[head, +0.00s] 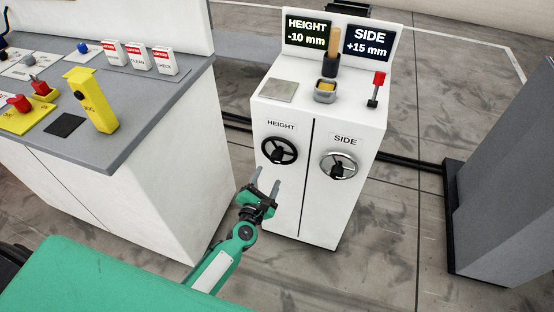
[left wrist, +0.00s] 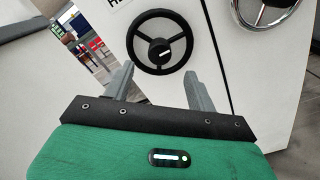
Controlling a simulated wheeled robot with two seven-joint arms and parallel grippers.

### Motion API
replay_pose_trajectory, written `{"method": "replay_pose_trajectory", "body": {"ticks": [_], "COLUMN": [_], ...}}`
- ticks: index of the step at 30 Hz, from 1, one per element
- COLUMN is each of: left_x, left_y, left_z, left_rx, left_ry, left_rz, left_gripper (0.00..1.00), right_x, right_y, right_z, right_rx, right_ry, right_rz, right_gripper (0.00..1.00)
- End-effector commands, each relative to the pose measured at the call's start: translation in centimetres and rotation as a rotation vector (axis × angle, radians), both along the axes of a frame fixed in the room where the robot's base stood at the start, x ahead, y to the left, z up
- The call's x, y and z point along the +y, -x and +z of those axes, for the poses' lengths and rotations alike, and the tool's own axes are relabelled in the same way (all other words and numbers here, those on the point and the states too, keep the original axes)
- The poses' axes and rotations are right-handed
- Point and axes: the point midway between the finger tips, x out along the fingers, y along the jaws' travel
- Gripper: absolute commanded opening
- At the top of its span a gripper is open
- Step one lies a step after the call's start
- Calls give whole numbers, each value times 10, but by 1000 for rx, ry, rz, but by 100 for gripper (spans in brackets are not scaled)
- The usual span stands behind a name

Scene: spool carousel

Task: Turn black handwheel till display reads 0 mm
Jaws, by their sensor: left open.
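The black handwheel (head: 279,151) is on the front of the white cabinet (head: 300,200), under the label HEIGHT. In the left wrist view the black handwheel (left wrist: 160,42) stands just beyond my fingertips. The height display (head: 306,35) reads -10 mm. My left gripper (head: 265,179) is open and empty, a little below and in front of the black wheel, apart from it. In the left wrist view its two fingers (left wrist: 158,82) point up at the wheel's lower rim. My right gripper is not in view.
A chrome handwheel (head: 338,166) under the label SIDE sits right of the black one; the side display (head: 367,42) reads +15 mm. A red-topped lever (head: 376,88) stands on the cabinet. A grey-topped bench (head: 150,110) is at left, a grey block (head: 505,165) at right.

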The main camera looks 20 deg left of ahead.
Motion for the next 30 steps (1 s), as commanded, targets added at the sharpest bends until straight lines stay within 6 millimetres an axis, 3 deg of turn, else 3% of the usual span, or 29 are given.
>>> {"method": "replay_pose_trajectory", "body": {"ticks": [6, 15, 29, 30], "left_x": [-2, -3, -3, -3], "left_y": [-41, -81, -92, -92], "left_z": [2, 0, -1, -1], "left_rx": [-1, 1, 1, 1], "left_ry": [-2, -2, -2, -2], "left_rz": [-1, -1, 0, 0], "left_gripper": [57, 57, 57, 53], "right_x": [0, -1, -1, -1], "right_y": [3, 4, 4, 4], "right_z": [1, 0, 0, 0], "right_rx": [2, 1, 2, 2], "right_ry": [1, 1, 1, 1], "right_rz": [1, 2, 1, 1], "right_gripper": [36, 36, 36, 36]}}
